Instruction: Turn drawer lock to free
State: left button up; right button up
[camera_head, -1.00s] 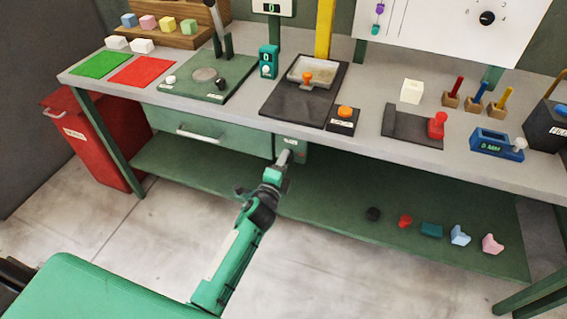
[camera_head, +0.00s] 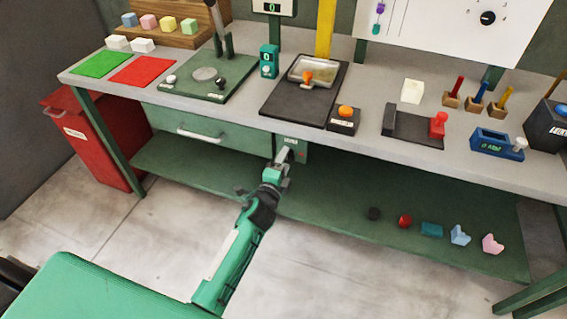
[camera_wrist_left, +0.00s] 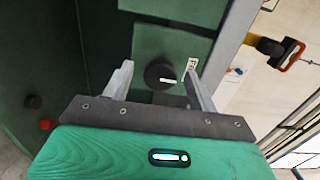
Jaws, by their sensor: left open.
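The drawer lock is a round black knob (camera_wrist_left: 160,76) with a white pointer line, on a green panel (camera_head: 292,145) under the bench front. In the left wrist view the pointer lies nearly level, towards a small white label (camera_wrist_left: 192,69) with partly hidden lettering. My left gripper (camera_wrist_left: 158,72) is open, with one finger on each side of the knob; I cannot tell whether they touch it. In the head view the left gripper (camera_head: 284,155) is right at the panel and hides the knob. The drawer (camera_head: 205,131) left of the panel is closed. My right gripper is not in view.
The grey bench top (camera_head: 235,112) above carries a foam press, trays and small blocks. A green lower shelf (camera_head: 345,210) holds several small parts, right of my arm. A red bin (camera_head: 95,145) stands at the left. The floor in front is clear.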

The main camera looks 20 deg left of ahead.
pick_arm(q)
jog(key=s, duration=1.3)
jog(key=shift+s+a+b, duration=0.25)
jog(key=shift+s+b, duration=0.15)
jog(key=shift+b, duration=0.05)
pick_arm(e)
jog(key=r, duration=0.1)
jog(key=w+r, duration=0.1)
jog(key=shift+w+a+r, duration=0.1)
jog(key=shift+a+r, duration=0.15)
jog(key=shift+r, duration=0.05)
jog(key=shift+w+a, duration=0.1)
